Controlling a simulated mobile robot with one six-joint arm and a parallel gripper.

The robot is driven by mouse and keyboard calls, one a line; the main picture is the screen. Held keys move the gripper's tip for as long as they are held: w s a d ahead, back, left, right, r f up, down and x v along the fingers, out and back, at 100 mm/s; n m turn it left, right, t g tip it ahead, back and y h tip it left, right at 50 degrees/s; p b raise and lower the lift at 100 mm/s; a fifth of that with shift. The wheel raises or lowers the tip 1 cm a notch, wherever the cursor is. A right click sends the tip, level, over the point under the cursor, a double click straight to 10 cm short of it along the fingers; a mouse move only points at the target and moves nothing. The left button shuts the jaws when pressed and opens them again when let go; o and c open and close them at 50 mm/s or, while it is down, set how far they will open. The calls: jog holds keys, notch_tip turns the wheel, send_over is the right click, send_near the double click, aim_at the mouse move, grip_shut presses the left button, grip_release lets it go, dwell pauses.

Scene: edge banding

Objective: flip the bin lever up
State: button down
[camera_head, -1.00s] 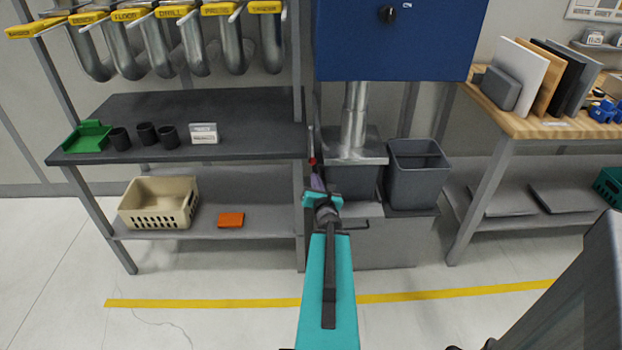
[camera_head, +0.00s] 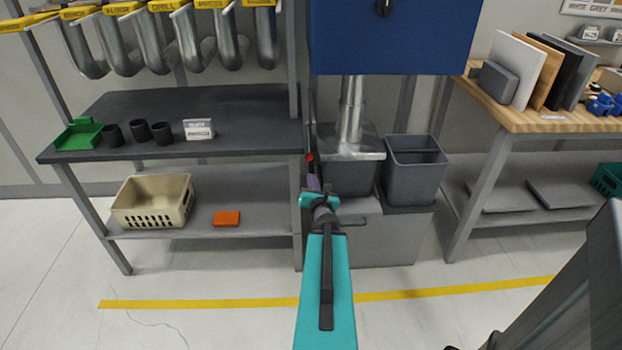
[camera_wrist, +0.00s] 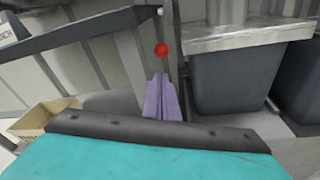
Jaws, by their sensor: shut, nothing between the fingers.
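The lever's red knob (camera_head: 309,157) is beside the left edge of the metal hood, by the shelf's right post. It also shows in the wrist view (camera_wrist: 161,49), with a thin rod running up from it. The grey bin (camera_head: 349,178) sits under the hood; it fills the right of the wrist view (camera_wrist: 229,82). My gripper (camera_head: 313,181) is shut and empty, its purple fingers (camera_wrist: 163,98) together. In the wrist view the fingertips are just below the knob, with a small gap in the picture. I cannot tell the depth between them.
A metal duct and hood (camera_head: 350,140) stand over the bin, below a blue cabinet (camera_head: 388,40). A second grey bin (camera_head: 415,170) stands to the right. The dark shelf unit (camera_head: 240,125) is close on the left. The floor in front is clear.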

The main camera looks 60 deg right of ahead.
jog(key=shift+w+d+f+b, duration=0.3)
jog(key=shift+w+d+b, duration=0.15)
jog(key=shift+b, duration=1.35)
jog(key=b, duration=0.3)
jog(key=shift+w+d+b, duration=0.3)
jog(key=shift+d+b, duration=0.1)
jog(key=r+x, duration=0.1)
jog(key=x, duration=0.6)
jog(key=shift+w+d+f+p, duration=0.2)
jog(key=shift+w+f+p, duration=0.05)
jog(key=shift+f+p, duration=0.15)
jog(key=shift+r, duration=0.1)
jog(key=shift+w+a+r+p, duration=0.15)
jog(key=shift+r+p, duration=0.1)
jog(key=shift+p, duration=0.8)
